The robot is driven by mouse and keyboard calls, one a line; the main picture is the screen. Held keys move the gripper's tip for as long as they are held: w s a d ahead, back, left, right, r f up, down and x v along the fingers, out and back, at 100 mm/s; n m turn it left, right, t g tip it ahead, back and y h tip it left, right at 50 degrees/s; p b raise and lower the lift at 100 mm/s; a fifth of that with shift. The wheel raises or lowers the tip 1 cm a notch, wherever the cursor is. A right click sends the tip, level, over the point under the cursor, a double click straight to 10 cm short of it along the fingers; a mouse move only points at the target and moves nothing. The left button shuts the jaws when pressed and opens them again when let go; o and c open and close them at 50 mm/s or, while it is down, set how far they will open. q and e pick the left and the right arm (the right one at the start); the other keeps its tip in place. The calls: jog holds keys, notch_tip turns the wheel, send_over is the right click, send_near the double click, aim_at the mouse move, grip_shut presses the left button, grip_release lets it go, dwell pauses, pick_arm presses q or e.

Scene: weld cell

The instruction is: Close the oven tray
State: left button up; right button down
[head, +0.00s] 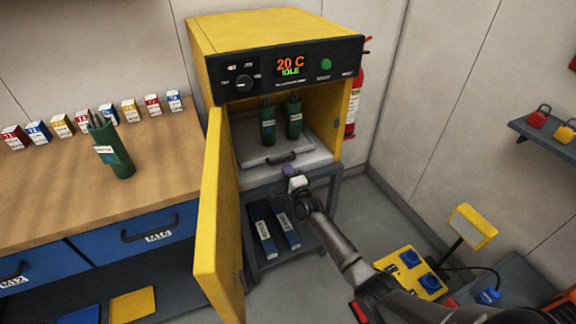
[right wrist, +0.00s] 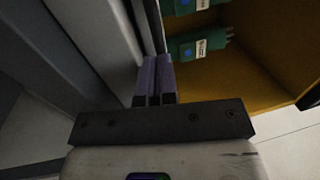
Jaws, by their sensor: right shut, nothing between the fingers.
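The yellow oven (head: 266,35) stands with its door (head: 213,225) swung open to the left. Inside, the light grey oven tray (head: 318,157) carries two green canisters (head: 268,125) with rods in them. The tray's dark handle (head: 282,158) faces the front; how far the tray sticks out is hard to tell. My right gripper (head: 289,171) is at the tray's front, just below the handle, shut and empty. In the right wrist view its fingers (right wrist: 155,80) are together beside a grey edge, with the canisters (right wrist: 200,44) beyond. Contact is unclear. My left gripper is out of view.
A grey stand (head: 325,200) under the oven holds blue boxes (head: 262,230). A wooden bench (head: 60,190) at left bears a green canister (head: 113,150) and several small boxes. A red fire extinguisher (head: 354,105) hangs behind the oven. Yellow equipment (head: 410,270) stands at lower right.

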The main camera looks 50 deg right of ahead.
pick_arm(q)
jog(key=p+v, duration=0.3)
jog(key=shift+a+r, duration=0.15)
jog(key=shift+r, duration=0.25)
pick_arm(e)
jog(key=v, duration=1.2)
jog(key=shift+f, duration=0.15)
